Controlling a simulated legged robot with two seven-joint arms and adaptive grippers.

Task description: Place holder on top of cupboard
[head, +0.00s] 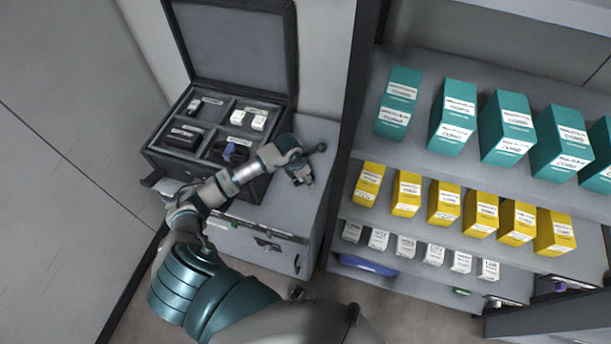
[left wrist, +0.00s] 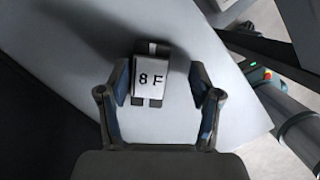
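The holder (left wrist: 149,80) is a small pale block marked "8 F" with dark parts at its ends. In the left wrist view it stands over the light grey top of the cupboard (left wrist: 185,45). My left gripper (left wrist: 161,78) is open, with one finger on each side of the holder. The left finger is close to it; a clear gap shows at the right finger. In the head view my left gripper (head: 303,177) is low over the cupboard top (head: 285,210), and the holder cannot be made out there. My right gripper is out of view.
An open dark case (head: 168,150) with divided compartments holding small items stands on the cupboard, left of the gripper. A shelf unit (head: 440,175) with teal, yellow and white boxes stands close on the right. Bare cupboard top lies in front of the gripper.

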